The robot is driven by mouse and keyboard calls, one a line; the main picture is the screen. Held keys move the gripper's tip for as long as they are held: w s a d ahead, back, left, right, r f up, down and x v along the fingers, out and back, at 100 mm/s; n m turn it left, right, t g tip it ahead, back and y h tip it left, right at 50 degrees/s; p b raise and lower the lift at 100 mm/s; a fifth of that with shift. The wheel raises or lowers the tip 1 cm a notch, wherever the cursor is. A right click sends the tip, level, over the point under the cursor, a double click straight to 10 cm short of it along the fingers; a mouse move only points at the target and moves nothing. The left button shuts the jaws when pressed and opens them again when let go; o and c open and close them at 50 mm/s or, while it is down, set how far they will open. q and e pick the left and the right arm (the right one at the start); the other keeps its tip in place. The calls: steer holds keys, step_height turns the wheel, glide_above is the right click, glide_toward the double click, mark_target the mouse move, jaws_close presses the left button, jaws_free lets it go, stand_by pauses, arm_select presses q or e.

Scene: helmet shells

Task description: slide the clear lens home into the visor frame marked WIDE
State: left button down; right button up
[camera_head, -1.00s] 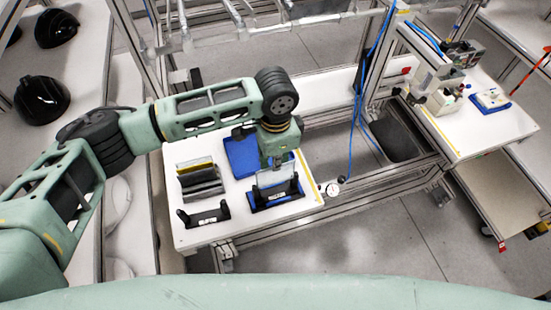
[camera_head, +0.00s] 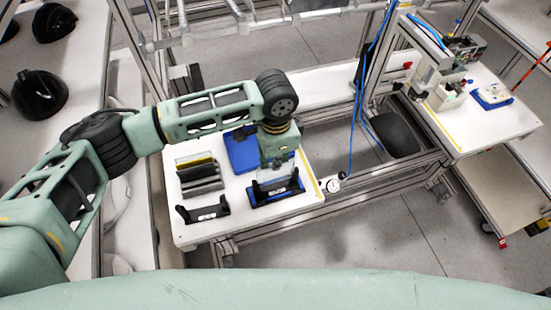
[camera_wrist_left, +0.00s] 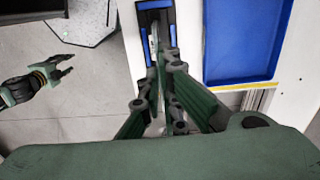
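My left gripper (camera_head: 277,162) is shut on the upper edge of the clear lens (camera_head: 275,173). The lens is upright, low between the black end posts of a visor frame on a blue base (camera_head: 291,196). Whether its lower edge is seated in the slot cannot be told. The blue base also shows past my left fingers in the left wrist view (camera_wrist_left: 143,6). A second black visor frame (camera_head: 203,213) stands empty to the left. White labels on both are too small to read. My right gripper (camera_wrist_left: 66,68) shows open and empty in the left wrist view.
A dark rack (camera_head: 203,186) with upright panels stands left of the blue tray (camera_head: 240,152). A round gauge (camera_head: 333,185) sits by the table's right edge. Metal rails and blue hoses rise behind, and a separate bench (camera_head: 490,120) is at right.

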arm_select(q)
steer(key=shift+f+b, duration=0.75)
steer(key=shift+f, duration=1.2)
steer(key=c, duration=1.9)
jaws_free()
steer(key=shift+o, duration=0.2)
step_height(320, 180, up, 12)
